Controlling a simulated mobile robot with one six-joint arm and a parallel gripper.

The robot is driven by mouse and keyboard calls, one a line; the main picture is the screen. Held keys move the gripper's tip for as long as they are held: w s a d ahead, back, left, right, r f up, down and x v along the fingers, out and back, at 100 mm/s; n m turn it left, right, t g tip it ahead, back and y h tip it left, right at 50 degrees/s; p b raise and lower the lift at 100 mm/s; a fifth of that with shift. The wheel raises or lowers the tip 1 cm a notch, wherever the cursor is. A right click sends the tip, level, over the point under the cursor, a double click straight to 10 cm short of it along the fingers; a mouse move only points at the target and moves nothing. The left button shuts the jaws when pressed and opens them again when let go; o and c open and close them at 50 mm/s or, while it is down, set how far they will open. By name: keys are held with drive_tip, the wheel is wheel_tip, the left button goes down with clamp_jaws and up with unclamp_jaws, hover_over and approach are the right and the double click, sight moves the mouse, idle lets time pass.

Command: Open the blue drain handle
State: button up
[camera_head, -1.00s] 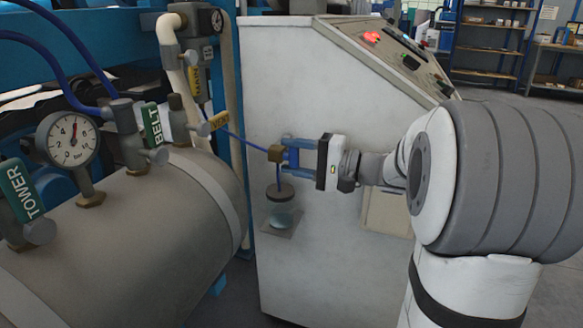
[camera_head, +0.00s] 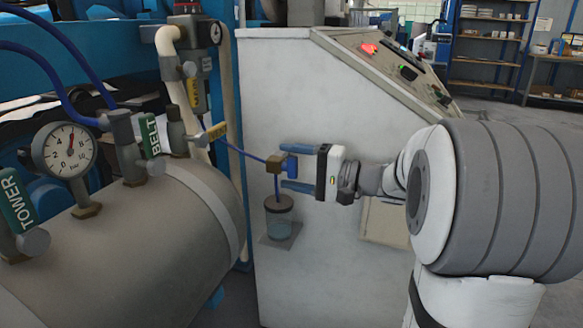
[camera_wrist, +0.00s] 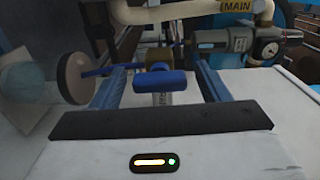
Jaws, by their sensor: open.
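The blue drain handle (camera_head: 291,164) is a small blue piece on the right side of the brass valve body (camera_head: 274,164). In the wrist view the handle (camera_wrist: 172,83) is a short crosswise bar in front of the brass valve (camera_wrist: 159,56). My gripper (camera_head: 286,168) is open around the handle, one finger above and one below, with a gap on each side. In the wrist view my gripper's fingers (camera_wrist: 159,73) stand left and right of the handle, and neither visibly touches it.
A thin blue tube runs from the valve to the tank (camera_head: 150,245) at left. The pale control cabinet (camera_head: 290,90) stands close behind.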

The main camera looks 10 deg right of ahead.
drive_tip(key=p+v, duration=0.2)
drive_tip(key=v, duration=0.5)
drive_tip(key=shift+s+d, duration=0.25)
drive_tip(key=shift+d, duration=0.1)
drive_tip(key=s+a+r+n+g+h+p, duration=0.3)
drive_tip(key=s+a+r+g+h+p, duration=0.6)
drive_tip(key=p, duration=0.9)
drive_tip(key=s+d+r+n+t+h+p, duration=0.1)
drive_tip(key=s+r+h+p, duration=0.5)
drive_tip(key=p, duration=1.2)
drive_tip(key=s+d+r+n, duration=0.1)
drive_tip(key=s+r+n, duration=0.1)
drive_tip(key=s+r, duration=0.2)
drive_tip(key=shift+r+n+t, duration=0.3)
drive_tip(key=shift+r, duration=0.45)
